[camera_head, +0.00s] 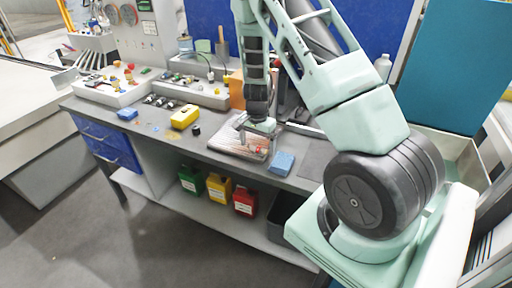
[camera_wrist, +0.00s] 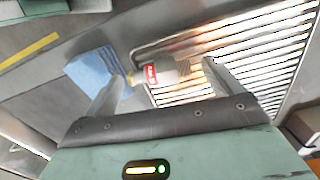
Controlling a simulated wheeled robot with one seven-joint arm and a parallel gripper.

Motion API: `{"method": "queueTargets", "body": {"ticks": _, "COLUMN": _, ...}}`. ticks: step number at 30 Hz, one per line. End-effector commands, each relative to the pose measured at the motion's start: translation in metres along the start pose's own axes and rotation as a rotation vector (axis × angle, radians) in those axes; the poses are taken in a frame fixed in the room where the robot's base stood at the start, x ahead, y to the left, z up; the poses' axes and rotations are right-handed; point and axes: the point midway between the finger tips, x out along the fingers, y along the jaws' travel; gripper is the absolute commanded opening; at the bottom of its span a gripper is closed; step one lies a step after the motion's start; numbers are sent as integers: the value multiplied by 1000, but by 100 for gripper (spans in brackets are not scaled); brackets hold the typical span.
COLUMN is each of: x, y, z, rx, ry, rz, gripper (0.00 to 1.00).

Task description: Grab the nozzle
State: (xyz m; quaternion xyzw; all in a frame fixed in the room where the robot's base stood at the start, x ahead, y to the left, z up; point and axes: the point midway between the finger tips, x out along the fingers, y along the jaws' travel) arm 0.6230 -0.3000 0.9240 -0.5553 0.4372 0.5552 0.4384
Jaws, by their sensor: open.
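The nozzle (camera_wrist: 165,73) appears to be the small pale cylinder with a red band and a brass-coloured tip. In the head view only a small red spot (camera_head: 258,150) of it shows at the slatted tray. In the wrist view it lies crosswise between my fingertips, its tip toward the left finger. My gripper (camera_wrist: 162,80) is open, with a finger near each end of the nozzle. In the head view my gripper (camera_head: 257,141) points down over the tray. Whether either finger touches the nozzle is hard to tell.
The slatted metal tray (camera_head: 228,148) lies on the grey workbench (camera_head: 160,135). A blue block (camera_head: 282,163) sits right of the tray, also seen in the wrist view (camera_wrist: 95,70). A yellow case (camera_head: 185,117) stands left.

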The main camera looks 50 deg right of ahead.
Motion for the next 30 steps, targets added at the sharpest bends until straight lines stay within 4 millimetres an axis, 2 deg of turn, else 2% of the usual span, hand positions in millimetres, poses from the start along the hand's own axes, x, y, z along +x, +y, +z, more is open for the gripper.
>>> {"method": "queueTargets", "body": {"ticks": 5, "x": 0, "y": 0, "z": 0, "rx": 0, "ry": 1, "rz": -1, "gripper": 92}}
{"method": "queueTargets", "body": {"ticks": 6, "x": 0, "y": 0, "z": 0, "rx": 0, "ry": 1, "rz": -1, "gripper": 86}}
{"method": "queueTargets", "body": {"ticks": 11, "x": 0, "y": 0, "z": 0, "rx": 0, "ry": 1, "rz": -1, "gripper": 42}}
{"method": "queueTargets", "body": {"ticks": 19, "x": -1, "y": 0, "z": 0, "rx": -1, "ry": 1, "rz": -1, "gripper": 41}}
{"method": "queueTargets", "body": {"ticks": 22, "x": -7, "y": -1, "z": 0, "rx": -2, "ry": 2, "rz": -2, "gripper": 41}}
{"method": "queueTargets", "body": {"ticks": 26, "x": -27, "y": -2, "z": 0, "rx": -2, "ry": 4, "rz": -5, "gripper": 41}}
{"method": "queueTargets", "body": {"ticks": 30, "x": -56, "y": -2, "z": 0, "rx": -3, "ry": 4, "rz": -5, "gripper": 41}}
